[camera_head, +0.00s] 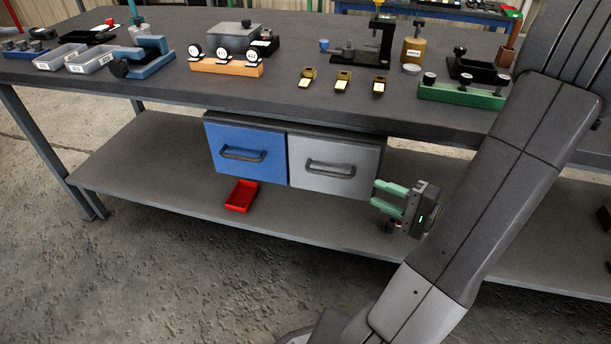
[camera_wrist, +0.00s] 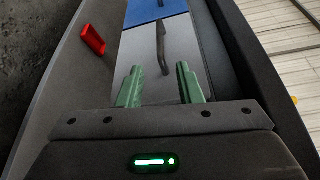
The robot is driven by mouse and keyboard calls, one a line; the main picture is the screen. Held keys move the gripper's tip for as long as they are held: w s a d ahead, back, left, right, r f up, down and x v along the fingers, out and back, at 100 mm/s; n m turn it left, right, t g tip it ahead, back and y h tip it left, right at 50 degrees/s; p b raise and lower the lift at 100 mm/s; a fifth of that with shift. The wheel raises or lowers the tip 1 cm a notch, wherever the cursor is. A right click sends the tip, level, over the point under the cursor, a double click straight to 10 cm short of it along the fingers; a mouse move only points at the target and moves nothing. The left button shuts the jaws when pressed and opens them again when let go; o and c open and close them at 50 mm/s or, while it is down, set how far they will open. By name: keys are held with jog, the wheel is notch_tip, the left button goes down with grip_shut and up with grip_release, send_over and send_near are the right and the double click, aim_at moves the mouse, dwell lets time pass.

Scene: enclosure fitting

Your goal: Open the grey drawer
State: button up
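The grey drawer (camera_head: 331,168) hangs under the workbench top, right of the blue drawer (camera_head: 247,153), and both look closed. A dark bar handle (camera_head: 330,169) runs across the grey front. My gripper (camera_head: 389,197) is at the right of the grey drawer, near its lower right corner in the head view. Its green fingers are apart with nothing between them. In the wrist view my gripper (camera_wrist: 158,82) faces the grey drawer (camera_wrist: 195,60), and the handle (camera_wrist: 162,48) lies ahead of the fingertips, not between them.
A red tray (camera_head: 241,195) lies on the lower shelf (camera_head: 150,165) below the blue drawer. The bench top (camera_head: 290,105) above carries fixtures, trays and gauges. The floor in front of the drawers is clear.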

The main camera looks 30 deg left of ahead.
aim_at(338, 176)
jog(key=a, duration=0.4)
jog(key=w+a+b, duration=0.1)
jog(key=a, duration=0.4)
jog(key=w+a+f, duration=0.1)
jog(key=a, duration=0.3)
jog(key=shift+a, duration=0.15)
jog(key=shift+b, duration=0.3)
grip_shut()
